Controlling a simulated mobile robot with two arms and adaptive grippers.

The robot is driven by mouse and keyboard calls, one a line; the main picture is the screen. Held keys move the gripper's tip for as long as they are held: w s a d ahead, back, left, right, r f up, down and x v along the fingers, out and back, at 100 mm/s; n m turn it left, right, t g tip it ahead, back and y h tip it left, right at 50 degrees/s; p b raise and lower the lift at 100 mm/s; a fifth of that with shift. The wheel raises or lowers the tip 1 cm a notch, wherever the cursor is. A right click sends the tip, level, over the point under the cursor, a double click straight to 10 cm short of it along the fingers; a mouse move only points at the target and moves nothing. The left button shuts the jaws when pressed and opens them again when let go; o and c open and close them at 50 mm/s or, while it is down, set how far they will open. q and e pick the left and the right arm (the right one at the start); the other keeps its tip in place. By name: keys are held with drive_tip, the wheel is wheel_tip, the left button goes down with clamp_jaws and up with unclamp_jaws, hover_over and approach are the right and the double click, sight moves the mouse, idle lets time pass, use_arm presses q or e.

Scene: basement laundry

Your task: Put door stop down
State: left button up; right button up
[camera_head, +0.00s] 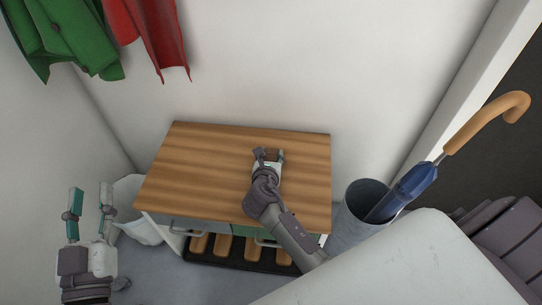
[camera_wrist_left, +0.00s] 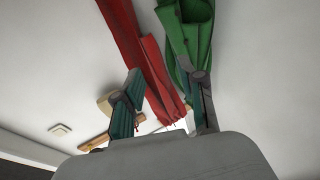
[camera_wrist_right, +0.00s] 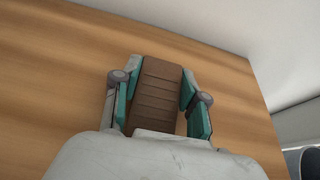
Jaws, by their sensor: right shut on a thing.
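The door stop (camera_wrist_right: 156,92) is a brown ribbed block between the fingers of my right gripper (camera_wrist_right: 158,90) in the right wrist view. Both fingers press on its sides, and it is at or just above the wooden top; I cannot tell if it touches. In the head view the right gripper (camera_head: 268,155) is over the back middle of the wooden cabinet top (camera_head: 200,165), with a bit of the door stop (camera_head: 271,153) showing between its fingers. My left gripper (camera_head: 89,200) is open and empty, left of the cabinet; its spread fingers also show in the left wrist view (camera_wrist_left: 165,105).
The cabinet top is otherwise bare. A bin (camera_head: 365,195) with a blue umbrella (camera_head: 415,180) stands right of it, and a white bag or bin (camera_head: 133,205) left of it. Shoes lie on a dark tray (camera_head: 240,255) below. Green (camera_head: 65,35) and red (camera_head: 150,35) garments hang above.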

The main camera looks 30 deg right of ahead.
drive_tip(key=o, duration=1.2)
drive_tip(key=shift+f, duration=0.1)
drive_tip(key=shift+c, duration=0.2)
